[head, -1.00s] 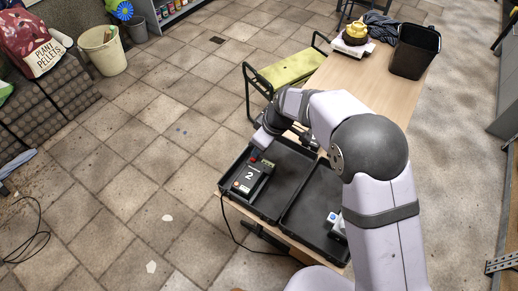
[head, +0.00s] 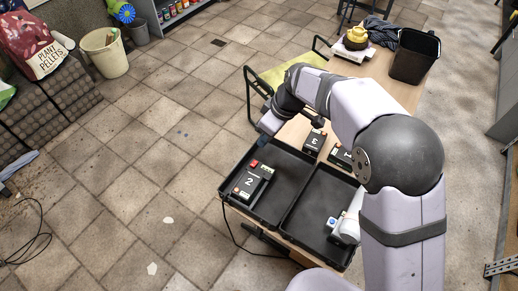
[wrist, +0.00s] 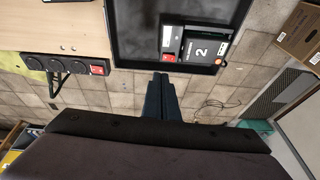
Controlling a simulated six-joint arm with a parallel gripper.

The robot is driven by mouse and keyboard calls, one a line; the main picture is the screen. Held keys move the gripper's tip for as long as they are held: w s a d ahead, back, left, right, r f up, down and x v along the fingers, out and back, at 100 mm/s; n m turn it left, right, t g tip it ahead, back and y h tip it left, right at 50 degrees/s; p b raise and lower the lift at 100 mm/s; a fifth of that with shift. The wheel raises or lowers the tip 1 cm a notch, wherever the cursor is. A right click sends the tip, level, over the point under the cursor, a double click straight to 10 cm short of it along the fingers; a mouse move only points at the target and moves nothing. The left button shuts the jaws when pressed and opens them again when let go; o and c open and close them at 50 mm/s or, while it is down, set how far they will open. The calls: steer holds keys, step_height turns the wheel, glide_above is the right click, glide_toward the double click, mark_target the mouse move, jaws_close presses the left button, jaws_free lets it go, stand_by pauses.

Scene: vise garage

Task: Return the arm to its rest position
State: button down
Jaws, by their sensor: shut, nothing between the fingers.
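My gripper (head: 268,124) is at the left edge of the table in the head view, above and behind the left black tray. In the wrist view its two fingers (wrist: 159,92) lie together with nothing between them, over the tiled floor just outside the tray's edge. My arm reaches in from the right and bends across the table. The box marked 2 (head: 248,184) lies in the left tray (head: 284,156), clear of my gripper; it also shows in the wrist view (wrist: 203,47).
The right tray (head: 318,200) holds a white and blue item (head: 346,227). Boxes marked 3 (head: 314,142) and 1 (head: 345,157) stand behind the trays. A power strip (wrist: 70,65) shows at the table edge. A yellow item (head: 356,36) and black bin (head: 414,56) stand at the far end.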

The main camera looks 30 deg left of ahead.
steer(key=shift+w+v, duration=0.2)
steer(key=shift+v, duration=0.65)
steer(key=shift+w+v, duration=0.2)
steer(key=shift+v, duration=0.6)
steer(key=shift+w+v, duration=0.15)
steer(key=shift+v, duration=0.7)
steer(key=w+d+m+t+h+p, duration=0.1)
steer(key=w+d+m+t, duration=0.25)
steer(key=d, duration=1.15)
steer(key=w+d+m+t+h+p, duration=0.1)
steer(key=w+d+m+t, duration=0.2)
steer(key=d, duration=1.2)
steer(key=s+d+m+g+p, duration=0.2)
steer(key=s+d+m, duration=0.3)
steer(key=s, duration=0.4)
steer(key=s+d+r+m+g+h+p, duration=0.1)
steer(key=s+d+m+g, duration=0.3)
steer(key=s, duration=0.5)
steer(key=shift+d+m+h+p, duration=0.3)
steer(key=shift+d+m+p, duration=0.6)
steer(key=shift+d+m, duration=0.25)
steer(key=shift+r, duration=0.15)
